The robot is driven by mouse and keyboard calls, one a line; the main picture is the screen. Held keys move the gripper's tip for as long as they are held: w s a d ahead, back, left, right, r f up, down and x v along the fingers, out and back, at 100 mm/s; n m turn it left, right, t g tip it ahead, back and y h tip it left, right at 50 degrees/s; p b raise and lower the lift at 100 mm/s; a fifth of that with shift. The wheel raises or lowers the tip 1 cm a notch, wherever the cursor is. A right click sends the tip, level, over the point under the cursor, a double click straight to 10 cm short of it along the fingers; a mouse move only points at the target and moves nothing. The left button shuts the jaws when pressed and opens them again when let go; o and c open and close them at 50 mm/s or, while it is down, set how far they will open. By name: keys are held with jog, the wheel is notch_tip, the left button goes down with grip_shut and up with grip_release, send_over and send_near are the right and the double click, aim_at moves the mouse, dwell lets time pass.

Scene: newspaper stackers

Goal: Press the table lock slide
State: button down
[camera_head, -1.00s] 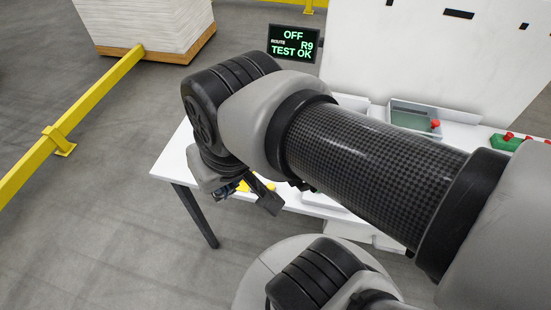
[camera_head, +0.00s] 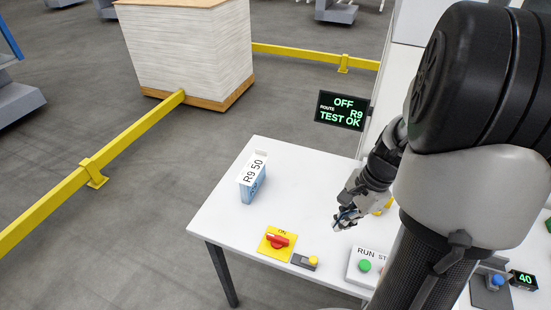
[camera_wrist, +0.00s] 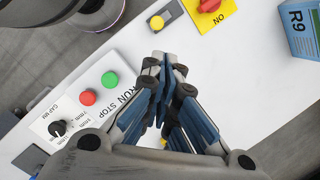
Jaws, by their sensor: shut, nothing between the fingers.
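A small grey block with a yellow knob (camera_head: 305,261) lies on the white table beside the yellow ON plate with its red switch (camera_head: 278,242). It looks like the lock slide, though no label is readable. In the wrist view the grey block (camera_wrist: 160,18) is just beyond my fingertips, with a gap. My gripper (camera_head: 345,218) is above the table, to the right of and behind the block. In the wrist view my gripper (camera_wrist: 165,72) has its fingers together and empty. Another yellow part (camera_head: 383,207) is partly hidden behind my gripper.
A panel with green RUN and red STOP buttons (camera_head: 364,266) is right of the block. A blue and white R9 50 box (camera_head: 252,178) stands at the table's left. A display (camera_head: 342,110) reads OFF, R9, TEST OK. The table (camera_head: 300,180) is clear between box and gripper.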

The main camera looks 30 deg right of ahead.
aim_at(310, 260)
jog(key=s+d+f+m, duration=0.2)
jog(key=s+d+f, duration=0.1)
jog(key=d, duration=0.1)
jog(key=shift+s+m+y, duration=0.25)
jog(key=shift+m+y, duration=0.05)
jog(key=shift+m, duration=0.1)
jog(key=shift+f, duration=0.2)
jog(key=b+x, duration=0.3)
jog(key=x, duration=0.7)
jog(key=shift+w+f+b, duration=0.1)
jog(key=shift+f+b, duration=0.1)
jog(key=shift+b, duration=0.2)
jog(key=a, duration=0.1)
jog(key=w+a, duration=0.1)
jog(key=a, duration=0.1)
jog(key=shift+w+f+b, duration=0.1)
jog(key=shift+b, duration=0.25)
jog(key=shift+w+a, duration=0.15)
jog(key=shift+a, duration=0.05)
